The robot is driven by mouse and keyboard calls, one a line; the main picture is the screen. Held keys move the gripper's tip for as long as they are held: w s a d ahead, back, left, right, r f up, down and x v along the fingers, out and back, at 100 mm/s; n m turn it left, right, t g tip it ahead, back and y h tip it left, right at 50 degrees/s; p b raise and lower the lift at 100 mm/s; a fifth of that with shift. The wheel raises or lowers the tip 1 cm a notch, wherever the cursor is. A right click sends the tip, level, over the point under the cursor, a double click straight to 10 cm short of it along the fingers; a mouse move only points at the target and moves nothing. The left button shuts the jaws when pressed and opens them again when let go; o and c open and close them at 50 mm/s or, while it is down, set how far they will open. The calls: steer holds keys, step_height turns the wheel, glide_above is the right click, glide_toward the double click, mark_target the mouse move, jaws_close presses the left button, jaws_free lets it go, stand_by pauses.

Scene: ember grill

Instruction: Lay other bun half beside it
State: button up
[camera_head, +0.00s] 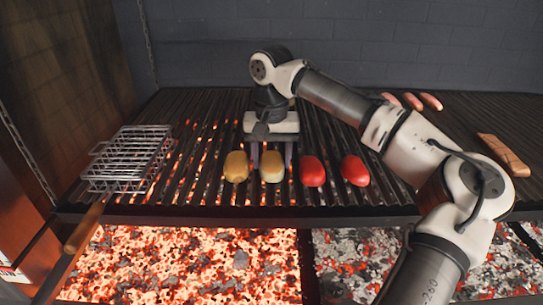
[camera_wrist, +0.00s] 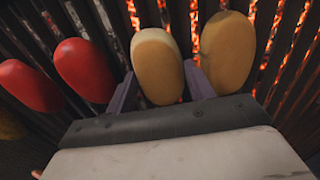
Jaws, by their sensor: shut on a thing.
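Two tan bun halves lie side by side on the front of the grill grate. My gripper (camera_head: 271,154) is over the right one of the pair in the head view, the held bun half (camera_head: 272,167). In the wrist view this held bun half (camera_wrist: 157,65) sits between my two purple fingers (camera_wrist: 160,92), and the gripper is shut on it. The other bun half (camera_head: 236,167) lies just to its left with a small gap; it also shows in the wrist view (camera_wrist: 228,50), outside the fingers. Whether the held half touches the bars is hard to tell.
Two red pieces (camera_head: 312,171) (camera_head: 355,170) lie just right of the bun halves. A wire grill basket (camera_head: 127,160) with a wooden handle is at the left. Several sausages (camera_head: 412,101) lie at the back right, a brown slab (camera_head: 503,154) far right. Coals (camera_head: 190,262) glow below.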

mark_target(272, 159)
steer(key=o, duration=0.7)
steer(key=shift+f, duration=0.1)
step_height(272, 159, up, 12)
steer(key=shift+r+b, duration=0.15)
steer(key=shift+b, duration=0.2)
